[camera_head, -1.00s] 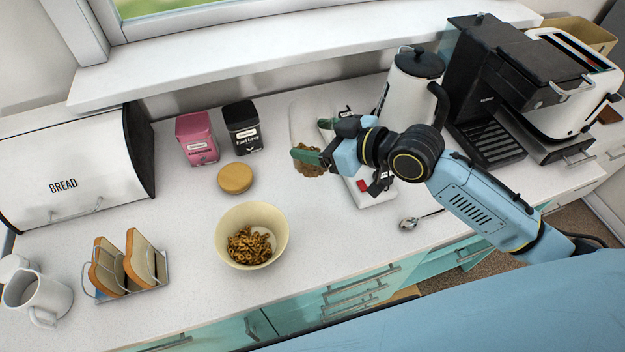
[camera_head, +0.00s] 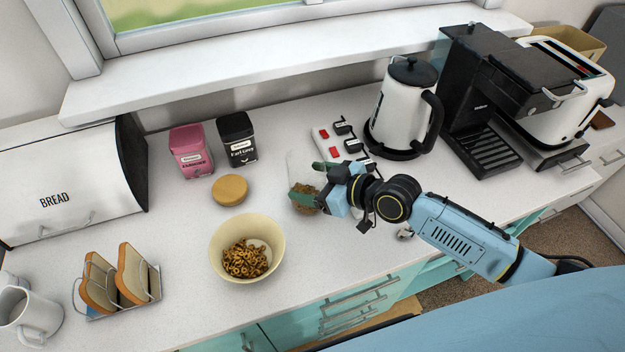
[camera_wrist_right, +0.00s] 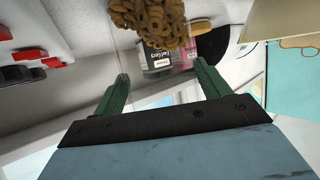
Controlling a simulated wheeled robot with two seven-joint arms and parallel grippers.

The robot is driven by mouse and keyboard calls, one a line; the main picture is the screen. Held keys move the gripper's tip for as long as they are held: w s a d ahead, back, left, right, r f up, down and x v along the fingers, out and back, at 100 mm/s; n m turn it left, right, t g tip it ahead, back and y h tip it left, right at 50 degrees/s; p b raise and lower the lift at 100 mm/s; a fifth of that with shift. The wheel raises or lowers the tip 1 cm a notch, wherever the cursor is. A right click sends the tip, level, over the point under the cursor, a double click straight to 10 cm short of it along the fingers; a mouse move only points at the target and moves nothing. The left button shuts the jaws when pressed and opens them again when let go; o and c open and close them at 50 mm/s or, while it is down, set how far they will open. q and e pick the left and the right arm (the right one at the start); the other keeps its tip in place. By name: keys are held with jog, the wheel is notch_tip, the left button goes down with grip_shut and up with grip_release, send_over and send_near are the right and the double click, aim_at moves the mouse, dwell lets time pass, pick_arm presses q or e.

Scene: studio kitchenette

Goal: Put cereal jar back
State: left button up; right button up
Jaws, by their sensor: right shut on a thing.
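The cereal jar (camera_head: 304,207) is clear glass with brown cereal rings in its lower part. My right gripper (camera_head: 308,183) is shut on it, with green fingers on its sides. The glass is hard to see, and I cannot tell whether its base touches the counter. In the right wrist view the cereal (camera_wrist_right: 150,18) shows beyond the fingertips of the right gripper (camera_wrist_right: 160,78). A round wooden lid (camera_head: 230,190) lies on the counter to the left. My left gripper is not in view.
A cream bowl (camera_head: 218,262) with cereal rings stands left of the jar. Pink (camera_head: 191,152) and black (camera_head: 238,140) tins stand behind. A power strip (camera_head: 325,143) and white kettle (camera_head: 400,115) are behind and to the right. Toast rack (camera_head: 120,283) and bread box (camera_head: 65,190) are left.

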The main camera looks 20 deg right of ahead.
jog(key=o, duration=1.2)
jog(key=shift+r, duration=0.1)
jog(key=v, duration=1.2)
